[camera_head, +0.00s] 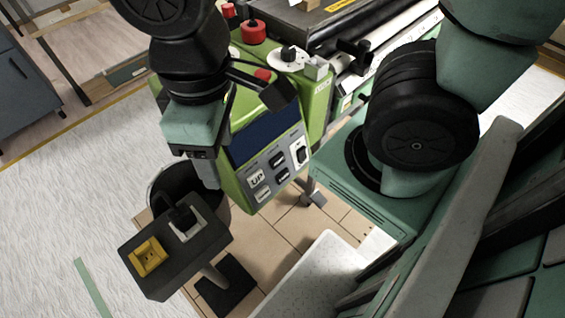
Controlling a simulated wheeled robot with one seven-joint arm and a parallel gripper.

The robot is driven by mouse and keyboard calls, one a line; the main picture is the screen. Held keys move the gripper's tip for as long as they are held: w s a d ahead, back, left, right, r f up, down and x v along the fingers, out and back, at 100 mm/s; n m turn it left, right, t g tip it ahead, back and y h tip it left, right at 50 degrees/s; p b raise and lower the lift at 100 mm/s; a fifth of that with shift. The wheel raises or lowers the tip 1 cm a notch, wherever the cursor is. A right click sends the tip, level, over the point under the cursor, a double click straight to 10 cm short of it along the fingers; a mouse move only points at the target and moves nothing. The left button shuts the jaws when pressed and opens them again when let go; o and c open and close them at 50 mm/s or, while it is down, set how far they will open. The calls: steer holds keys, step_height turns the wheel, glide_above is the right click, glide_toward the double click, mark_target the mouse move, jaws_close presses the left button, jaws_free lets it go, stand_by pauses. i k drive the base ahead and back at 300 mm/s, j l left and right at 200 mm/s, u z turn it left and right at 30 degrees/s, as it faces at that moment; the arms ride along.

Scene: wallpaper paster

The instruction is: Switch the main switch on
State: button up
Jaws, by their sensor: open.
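The green wallpaper paster machine (318,106) stands at centre, below and right of my arm. Its sloped panel has a dark blue screen (251,141), grey buttons (268,173) and a white rocker-like switch (299,151). A black rotary knob on a white round plate (290,56) sits on its top. No label shows which one is the main switch, and I cannot read their positions. My gripper (207,173) is open and points down at the left edge of the panel, apparently apart from the controls. Part of it is hidden behind its own body.
A red knob (252,31) stands on the machine's top. A dark pedestal box (150,284) with a yellow socket (147,257) and a black plug-like part (183,217) stands at lower left, before a black bin (216,197).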

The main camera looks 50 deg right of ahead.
mark_target(301, 154)
steer(key=k+j+z, duration=0.35)
steer(key=j, duration=0.15)
steer(key=k+j+z, duration=0.15)
steer(key=j+z, duration=0.25)
steer(key=j, duration=0.05)
